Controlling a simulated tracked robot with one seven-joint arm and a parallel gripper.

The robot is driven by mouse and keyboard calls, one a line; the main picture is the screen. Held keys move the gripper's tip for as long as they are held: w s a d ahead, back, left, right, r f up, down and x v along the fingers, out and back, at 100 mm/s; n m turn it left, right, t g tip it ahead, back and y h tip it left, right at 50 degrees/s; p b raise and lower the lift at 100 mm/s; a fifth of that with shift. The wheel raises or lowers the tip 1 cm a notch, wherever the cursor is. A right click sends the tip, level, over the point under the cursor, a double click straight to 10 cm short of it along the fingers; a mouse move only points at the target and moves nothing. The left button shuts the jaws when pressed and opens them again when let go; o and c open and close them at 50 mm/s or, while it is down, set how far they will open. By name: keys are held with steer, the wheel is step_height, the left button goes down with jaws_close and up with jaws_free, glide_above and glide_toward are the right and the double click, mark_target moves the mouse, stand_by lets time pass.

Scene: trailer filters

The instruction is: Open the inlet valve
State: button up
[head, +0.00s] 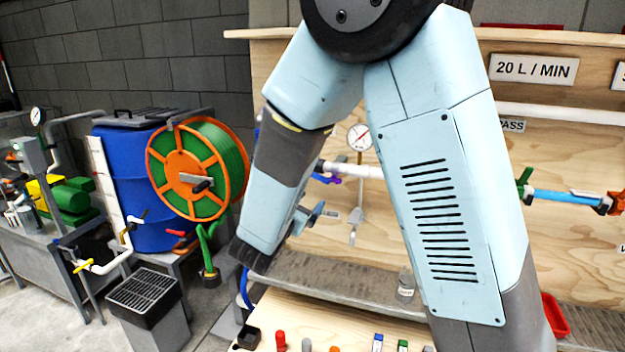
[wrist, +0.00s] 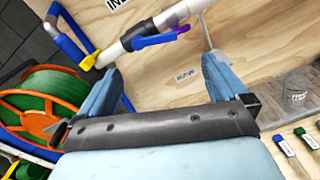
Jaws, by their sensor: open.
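A white pipe (wrist: 172,17) with a dark fitting and a blue lever (wrist: 153,41) ending in purple runs across the top of the wrist view. A label (wrist: 116,3) above it is cut off; only its first letters, which look like "IN", show. In the head view the blue and purple lever (head: 326,179) shows just right of my forearm. My gripper (wrist: 160,64) is open and empty, its two blue fingers apart below the lever, not touching it. In the head view my gripper (head: 320,213) is small and partly hidden by my arm.
A hose reel (head: 199,168) and a blue barrel (head: 128,190) stand at the left. A pressure gauge (head: 359,137) is above the pipe. A glass jar (head: 405,286) and several small tools are below.

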mark_target(316, 175)
steer(key=x, duration=0.9)
steer(key=a+x, duration=0.1)
steer(key=x, duration=0.3)
steer(key=shift+w+d, duration=0.1)
steer(key=shift+w, duration=0.35)
